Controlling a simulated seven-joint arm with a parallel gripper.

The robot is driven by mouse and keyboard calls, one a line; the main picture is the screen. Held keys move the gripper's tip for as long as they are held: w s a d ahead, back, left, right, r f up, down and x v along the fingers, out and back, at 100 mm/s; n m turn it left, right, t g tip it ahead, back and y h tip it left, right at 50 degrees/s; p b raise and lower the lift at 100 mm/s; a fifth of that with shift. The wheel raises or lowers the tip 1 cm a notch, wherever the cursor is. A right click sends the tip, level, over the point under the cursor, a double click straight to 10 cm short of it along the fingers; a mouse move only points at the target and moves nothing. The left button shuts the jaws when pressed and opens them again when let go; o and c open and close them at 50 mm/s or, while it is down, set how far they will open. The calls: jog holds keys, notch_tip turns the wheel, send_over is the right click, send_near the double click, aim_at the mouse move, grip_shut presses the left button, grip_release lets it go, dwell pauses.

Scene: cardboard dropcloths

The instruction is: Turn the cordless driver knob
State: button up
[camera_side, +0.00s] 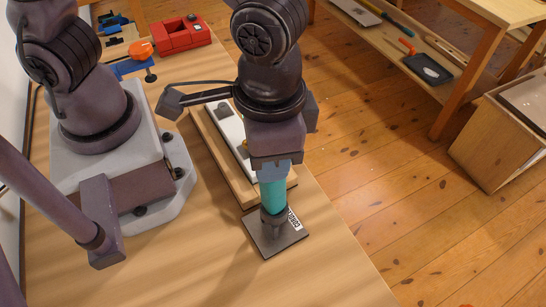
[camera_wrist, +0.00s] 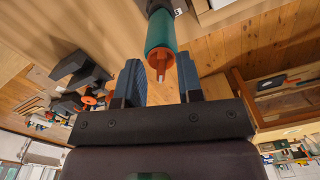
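The cordless driver knob looks like a teal cylinder (camera_side: 272,196) standing upright on a dark square plate (camera_side: 268,245) with a white printed label. In the wrist view the teal cylinder (camera_wrist: 160,28) shows an orange end with a small pale tip, pointing toward the camera. My gripper (camera_side: 270,178) points down over the top of the cylinder. In the wrist view my gripper (camera_wrist: 158,66) has its two blue-grey fingers apart, one on each side of the cylinder's end. A gap shows on the left; the right finger is close, and contact there cannot be told.
A wooden tray with a white panel (camera_side: 231,130) lies behind the plate. A red box (camera_side: 182,36) and an orange-and-blue clamp (camera_side: 140,52) are at the table's far end. The table front is bare. A wooden bench (camera_side: 400,45) stands across the floor.

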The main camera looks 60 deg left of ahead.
jog(key=shift+w+r, duration=0.1)
jog(key=shift+r, duration=1.85)
jog(key=shift+s+a+f+m, duration=0.15)
jog(key=shift+s+a+m, duration=0.1)
jog(key=shift+m, duration=0.35)
jog(key=a+r+n+t, duration=0.2)
jog(key=a+r, duration=0.3)
jog(key=a, duration=0.5)
jog(key=a+r+n+t, duration=0.2)
jog(key=a+r, duration=0.4)
jog(key=a, duration=0.4)
jog(key=shift+a+t, duration=0.4)
jog(key=shift+t, duration=0.4)
